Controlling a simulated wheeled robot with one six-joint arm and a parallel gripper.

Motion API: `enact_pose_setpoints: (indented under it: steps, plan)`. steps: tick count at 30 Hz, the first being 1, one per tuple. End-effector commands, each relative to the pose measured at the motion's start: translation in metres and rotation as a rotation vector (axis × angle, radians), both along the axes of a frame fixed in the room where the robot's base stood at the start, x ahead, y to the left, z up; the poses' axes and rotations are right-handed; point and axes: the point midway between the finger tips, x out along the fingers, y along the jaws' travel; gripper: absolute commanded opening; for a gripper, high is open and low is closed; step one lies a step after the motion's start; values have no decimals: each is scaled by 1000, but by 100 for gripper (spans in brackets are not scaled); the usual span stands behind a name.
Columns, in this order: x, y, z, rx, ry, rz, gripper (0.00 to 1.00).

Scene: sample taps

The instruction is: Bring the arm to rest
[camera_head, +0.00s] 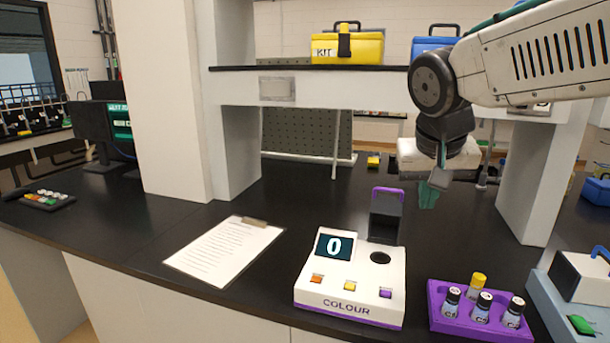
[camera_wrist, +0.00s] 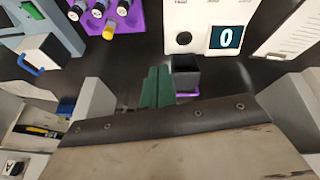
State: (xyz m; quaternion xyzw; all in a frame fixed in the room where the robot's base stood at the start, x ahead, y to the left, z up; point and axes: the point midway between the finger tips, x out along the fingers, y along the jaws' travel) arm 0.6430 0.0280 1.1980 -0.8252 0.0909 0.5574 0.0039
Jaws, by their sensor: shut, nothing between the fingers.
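My gripper (camera_head: 429,194) hangs from my arm above the black bench, to the right of the colour meter, with its green fingers pointing down. Its fingers (camera_wrist: 157,87) are together and empty in the wrist view. The white colour meter (camera_head: 350,300) stands on the bench with its display reading 0. Its dark lid with a purple edge (camera_head: 386,215) stands raised behind the round well (camera_head: 380,258), which looks dark and empty. The meter also shows upside down in the wrist view (camera_wrist: 205,14).
A purple rack (camera_head: 443,321) with several capped vials stands right of the meter. A blue-grey device (camera_head: 575,290) is at the far right. A clipboard (camera_head: 225,248) lies left. A shelf (camera_head: 300,69) with a yellow kit box (camera_head: 347,49) spans the back, near my arm.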

Motion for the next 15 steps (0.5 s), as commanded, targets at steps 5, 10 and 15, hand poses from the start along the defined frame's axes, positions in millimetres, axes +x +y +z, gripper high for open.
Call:
enact_pose_setpoints:
  steps: [5, 10, 15]
  plan:
    - [-43, -12, -24, -11, 105, 80, 0]
    - [-98, -27, -50, 3, 207, 155, 0]
    - [-168, -43, -80, 52, 294, 209, 0]
